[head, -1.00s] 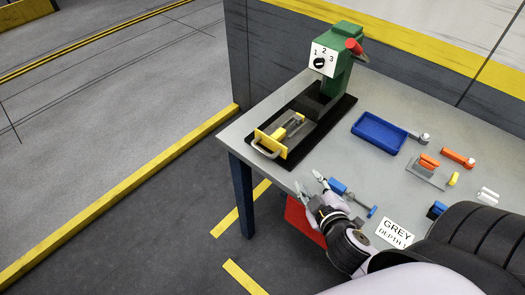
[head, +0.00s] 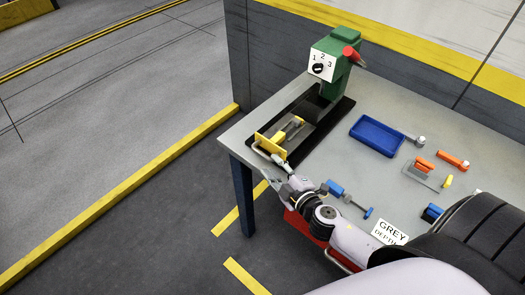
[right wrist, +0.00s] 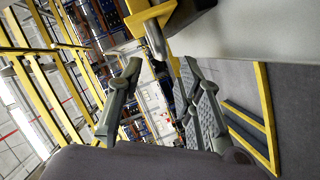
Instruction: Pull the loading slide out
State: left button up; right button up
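The loading slide has a yellow front plate (head: 269,146) and a grey bar handle (head: 258,151). It sits at the front end of the black base of the green machine (head: 338,62). My right gripper (head: 271,168) is at the table's left front edge, just in front of the handle. In the right wrist view its fingers (right wrist: 160,68) are spread. The grey handle (right wrist: 156,43) shows near the gap between the fingertips, below the yellow plate (right wrist: 150,17). Whether they touch it I cannot tell. My left gripper is not in view.
A blue tray (head: 377,136), orange-handled parts (head: 452,160), a blue-ended tool (head: 350,199) and a label card (head: 390,231) lie on the grey table (head: 325,170). A red object (head: 305,224) is below the front edge. The floor left of the table is open.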

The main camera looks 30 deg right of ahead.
aim_at(262, 154)
jog(key=p+x, duration=0.1)
jog(key=x, duration=0.6)
jog(key=shift+w+f, duration=0.1)
jog(key=shift+w, duration=0.05)
jog(key=shift+c, duration=0.4)
grip_shut()
jog(key=shift+a, duration=0.1)
